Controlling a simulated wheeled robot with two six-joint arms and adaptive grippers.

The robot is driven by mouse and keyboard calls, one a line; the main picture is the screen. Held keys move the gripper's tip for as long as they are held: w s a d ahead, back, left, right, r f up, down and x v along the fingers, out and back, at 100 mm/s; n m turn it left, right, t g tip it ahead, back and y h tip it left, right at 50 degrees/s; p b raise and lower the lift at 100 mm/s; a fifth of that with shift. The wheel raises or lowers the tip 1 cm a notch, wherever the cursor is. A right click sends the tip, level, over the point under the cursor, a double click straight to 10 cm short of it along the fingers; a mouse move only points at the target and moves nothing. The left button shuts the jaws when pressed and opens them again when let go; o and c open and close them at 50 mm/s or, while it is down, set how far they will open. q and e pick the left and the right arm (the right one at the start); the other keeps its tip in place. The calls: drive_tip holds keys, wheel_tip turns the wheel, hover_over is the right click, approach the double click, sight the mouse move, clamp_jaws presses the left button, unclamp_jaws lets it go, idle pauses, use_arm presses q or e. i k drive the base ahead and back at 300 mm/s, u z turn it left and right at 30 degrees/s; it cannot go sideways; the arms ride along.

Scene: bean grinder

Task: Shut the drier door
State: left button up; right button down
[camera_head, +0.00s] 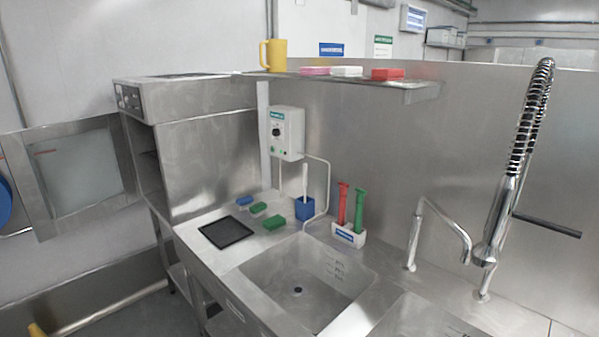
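The drier (205,160) is a stainless steel cabinet with a control panel on its top left, standing at the left end of the counter. Its door (80,172), a metal frame around a pale glass pane, stands wide open, swung out to the left. The opening (147,160) is dark, with a shelf edge faintly visible inside. A metal bar, apparently a handle, runs along the door's left side. Neither of my grippers is in view.
A counter with a black mat (226,231), sponges and a sink (298,290) lies right of the drier. A tall spray tap (515,170) stands further right. A shelf (420,85) holds a yellow jug (277,55). A blue round object (4,203) is at the left edge.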

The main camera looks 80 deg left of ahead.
sight(12, 144)
drive_tip(key=u, duration=3.8)
drive_tip(key=i, duration=0.85)
drive_tip(key=u, duration=0.9)
drive_tip(key=i, duration=1.2)
drive_tip(key=z, duration=0.35)
drive_tip(key=i, duration=1.45)
drive_tip(key=z, duration=0.6)
